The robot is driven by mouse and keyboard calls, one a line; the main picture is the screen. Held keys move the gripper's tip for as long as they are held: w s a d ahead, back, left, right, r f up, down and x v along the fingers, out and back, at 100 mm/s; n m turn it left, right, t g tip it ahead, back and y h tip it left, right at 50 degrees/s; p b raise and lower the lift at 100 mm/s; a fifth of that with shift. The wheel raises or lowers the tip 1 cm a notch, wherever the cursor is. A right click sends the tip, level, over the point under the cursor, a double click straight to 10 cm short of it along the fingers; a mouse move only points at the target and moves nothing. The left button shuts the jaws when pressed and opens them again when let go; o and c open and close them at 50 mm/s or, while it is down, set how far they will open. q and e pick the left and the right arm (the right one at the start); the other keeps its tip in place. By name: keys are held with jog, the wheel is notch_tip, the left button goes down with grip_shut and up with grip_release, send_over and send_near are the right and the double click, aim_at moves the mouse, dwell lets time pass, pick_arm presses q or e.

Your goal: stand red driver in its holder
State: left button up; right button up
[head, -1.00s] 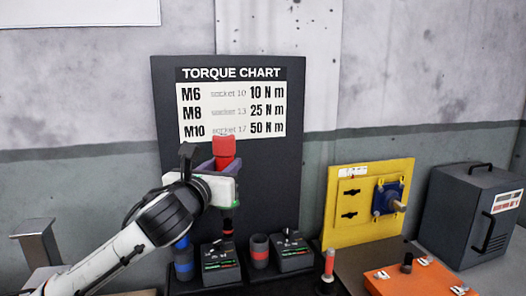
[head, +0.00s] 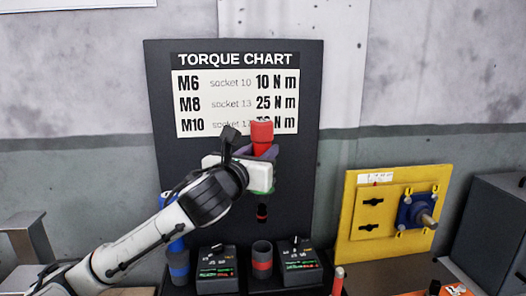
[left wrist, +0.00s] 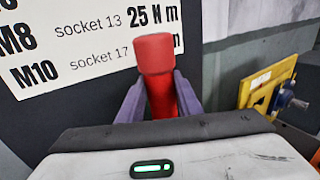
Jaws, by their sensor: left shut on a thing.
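The red driver (head: 262,134) is upright in my left gripper (head: 264,152), handle up. Its dark shaft and tip show below the gripper, above the grey cup-shaped holder with a red band (head: 262,265). In the head view a gap shows between the tip and the holder's rim. In the left wrist view the red handle (left wrist: 155,55) stands between the two purple fingers of the left gripper (left wrist: 160,98), which are shut on it. The holder is not visible there. My right gripper is not in view.
A blue driver (head: 176,237) stands in a blue-banded holder (head: 178,268) at left. Dark dial boxes (head: 215,270) (head: 298,268) flank the red-banded holder. A dark torque chart board (head: 300,190) rises behind. A yellow panel (head: 350,215) stands at right.

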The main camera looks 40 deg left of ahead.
pick_arm(q)
jog(key=b, duration=0.7)
send_over(260, 216)
jog(key=shift+w+a+f, duration=0.1)
jog(key=shift+w+f, duration=0.1)
jog(key=shift+f, duration=2.45)
jog(key=shift+w+f, duration=0.15)
jog(key=shift+f, duration=2.45)
notch_tip(260, 216, down, 4)
jog(key=shift+r+b, duration=0.25)
jog(key=shift+b, duration=0.85)
jog(key=shift+f, duration=0.4)
jog(key=shift+f+b, duration=0.25)
jog(key=shift+b, duration=0.15)
jog(key=shift+f, duration=0.7)
